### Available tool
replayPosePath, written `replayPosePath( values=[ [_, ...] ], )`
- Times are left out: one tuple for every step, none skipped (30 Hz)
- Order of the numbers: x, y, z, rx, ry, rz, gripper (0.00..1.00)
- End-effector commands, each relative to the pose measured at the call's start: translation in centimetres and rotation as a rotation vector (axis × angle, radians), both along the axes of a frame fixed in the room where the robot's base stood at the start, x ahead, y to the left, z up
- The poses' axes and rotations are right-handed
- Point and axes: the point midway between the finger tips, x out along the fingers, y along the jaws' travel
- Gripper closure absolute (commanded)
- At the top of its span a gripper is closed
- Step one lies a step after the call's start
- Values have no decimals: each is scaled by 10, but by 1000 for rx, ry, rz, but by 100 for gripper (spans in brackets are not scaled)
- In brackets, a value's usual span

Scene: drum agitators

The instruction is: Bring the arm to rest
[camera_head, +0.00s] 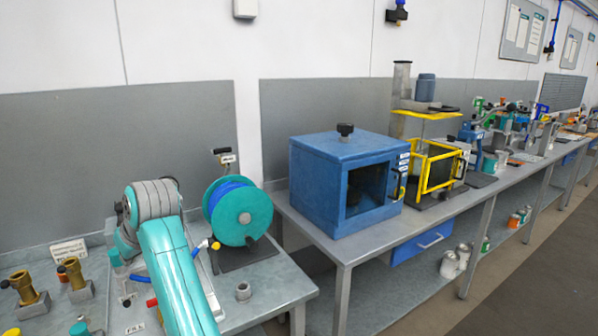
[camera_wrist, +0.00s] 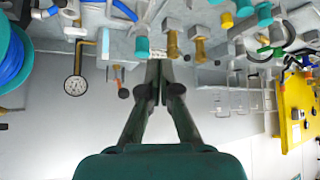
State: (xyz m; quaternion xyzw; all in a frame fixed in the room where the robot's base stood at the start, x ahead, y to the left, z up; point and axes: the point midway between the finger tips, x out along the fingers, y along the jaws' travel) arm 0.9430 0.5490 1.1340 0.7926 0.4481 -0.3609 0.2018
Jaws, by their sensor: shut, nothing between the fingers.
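My gripper (camera_wrist: 158,74) shows in the wrist view with its two dark fingers drawn together and nothing between them. The wrist view appears upside down, with the bench fittings along the top and the wall panel behind the fingers. The fingertips overlap the fittings in the picture; I cannot tell the gap, but no contact is evident. In the head view my teal arm rises from the bottom edge at the left, in front of the near bench. My gripper is not visible there.
Brass fittings (camera_head: 73,273) stand at the left. A blue cabinet (camera_head: 345,182) and yellow frame (camera_head: 437,168) stand on the right bench. The floor (camera_head: 540,250) at right is clear.

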Motion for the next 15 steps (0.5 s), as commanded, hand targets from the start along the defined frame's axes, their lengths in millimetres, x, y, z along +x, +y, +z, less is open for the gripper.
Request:
replayPosePath(
  values=[
    [2, -4, -11, 2, 0, -11, 100],
    [4, -7, -16, 4, -1, -16, 100],
    [5, -10, -24, 7, -2, -25, 100],
    [7, -13, -30, 10, -4, -31, 100],
    [8, -16, -37, 13, -5, -39, 100],
    [10, -20, -46, 16, -5, -49, 100],
    [11, -24, -53, 20, -7, -56, 100],
    [12, -27, -61, 23, -8, -65, 100],
    [14, -33, -72, 27, -11, -77, 100],
    [15, -38, -83, 30, -11, -88, 100],
    [16, -44, -93, 34, -14, -100, 100],
    [17, -52, -108, 40, -16, -118, 100],
    [18, -59, -121, 45, -19, -131, 100],
    [18, -67, -133, 50, -21, -145, 100],
    [19, -77, -150, 56, -27, -165, 100]
  ],
)
